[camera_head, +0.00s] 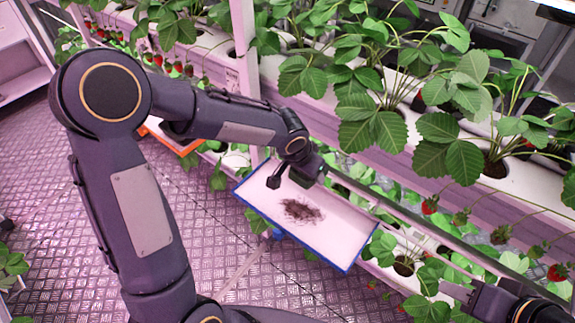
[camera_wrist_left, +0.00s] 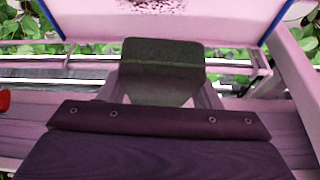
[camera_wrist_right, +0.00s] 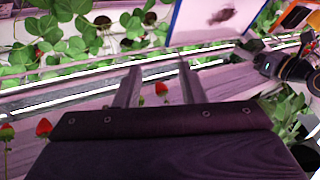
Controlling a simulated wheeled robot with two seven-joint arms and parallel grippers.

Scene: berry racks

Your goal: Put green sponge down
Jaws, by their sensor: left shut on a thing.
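The green sponge (camera_wrist_left: 161,70) shows dark green with a lighter line across it in the left wrist view. It sits between the fingers of my left gripper (camera_head: 288,178), which is shut on it. In the head view the left gripper is over the upper left part of a white, blue-edged panel (camera_head: 335,239) with a dark brown smudge (camera_head: 301,210). The panel also shows in the left wrist view (camera_wrist_left: 215,22), beyond the sponge. My right gripper (camera_wrist_right: 158,75) is open and empty, its fingers apart; it also shows at the lower right of the head view (camera_head: 462,292).
Berry racks with strawberry plants (camera_head: 465,95) line the right side and back. A long rail (camera_head: 420,218) runs between the panel and the right gripper. An orange-edged object (camera_head: 180,143) lies behind the left arm. The metal floor (camera_head: 200,220) is mostly clear.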

